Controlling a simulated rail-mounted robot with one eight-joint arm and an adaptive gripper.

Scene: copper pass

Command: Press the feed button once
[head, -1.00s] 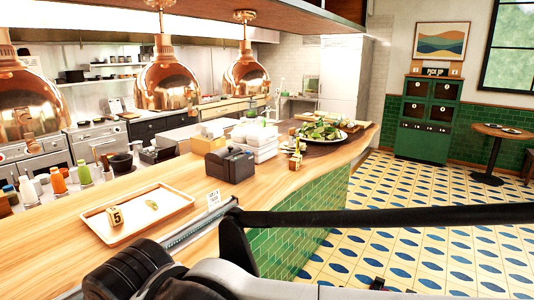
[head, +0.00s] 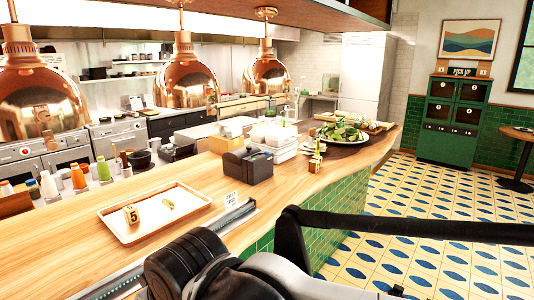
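A dark boxy device (head: 248,167), which looks like a ticket printer, stands on the wooden counter (head: 190,175) near the middle of the head view. Its feed button is too small to make out. My arm crosses the lower right of the picture, in front of the counter's near side. My gripper does not clearly show in this view, so its position relative to the device cannot be seen.
A wooden tray (head: 160,232) with a number 5 marker (head: 131,214) lies left of the device. White containers (head: 274,141) and a salad plate (head: 342,136) are behind. Copper lamps (head: 187,78) hang above.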

